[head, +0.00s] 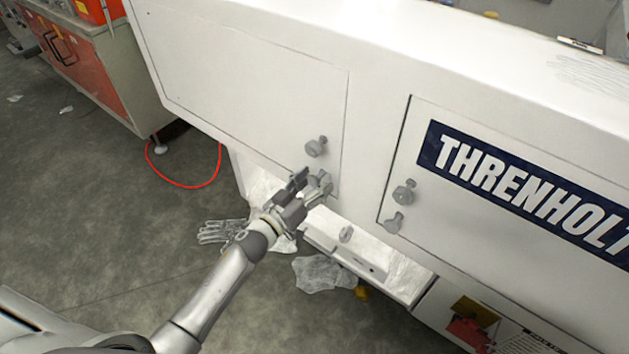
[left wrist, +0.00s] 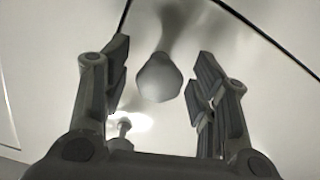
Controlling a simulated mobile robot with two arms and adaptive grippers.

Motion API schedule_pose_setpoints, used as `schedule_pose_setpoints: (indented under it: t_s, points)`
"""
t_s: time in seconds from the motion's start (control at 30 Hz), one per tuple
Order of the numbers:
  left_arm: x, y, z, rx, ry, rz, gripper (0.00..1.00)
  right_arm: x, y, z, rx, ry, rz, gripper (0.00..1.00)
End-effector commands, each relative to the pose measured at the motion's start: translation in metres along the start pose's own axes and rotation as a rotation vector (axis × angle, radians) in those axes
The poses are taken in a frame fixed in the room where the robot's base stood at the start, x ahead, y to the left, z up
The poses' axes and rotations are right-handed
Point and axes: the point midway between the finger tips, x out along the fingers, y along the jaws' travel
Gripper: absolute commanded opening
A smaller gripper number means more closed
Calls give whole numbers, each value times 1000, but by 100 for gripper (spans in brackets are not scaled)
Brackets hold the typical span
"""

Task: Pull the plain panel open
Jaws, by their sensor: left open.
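The plain panel (head: 250,90) is a white door with no label, on the left of the white machine, and it looks shut flush. It has two grey knobs near its lower right corner: an upper knob (head: 316,147) and a lower knob (head: 322,178). My left gripper (head: 303,186) is open at the lower knob and partly covers it. In the left wrist view one knob (left wrist: 159,80) shows between the spread fingers (left wrist: 160,85), with a gap on each side. A second, smaller-looking knob (left wrist: 124,127) shows near the left finger. My right gripper is not in view.
A panel lettered "THRENHOLT" (head: 500,190), with its own two knobs (head: 403,192), is to the right. A red cable (head: 190,186) lies on the floor by an orange cabinet (head: 85,75).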

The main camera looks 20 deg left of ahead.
Motion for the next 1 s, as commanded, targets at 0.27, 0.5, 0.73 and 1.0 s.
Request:
schedule_pose_setpoints:
  t_s: [0.27, 0.5, 0.73, 1.0]
  points:
    - [4, 0, 0, 0, -1, 0, 54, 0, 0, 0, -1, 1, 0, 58]
    - [4, 0, 0, 0, -1, 0, 32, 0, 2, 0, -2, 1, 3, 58]
    - [4, 0, 0, 0, -1, 0, 3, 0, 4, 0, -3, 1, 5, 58]
    - [0, 0, 0, 0, -2, 4, 0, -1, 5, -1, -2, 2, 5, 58]
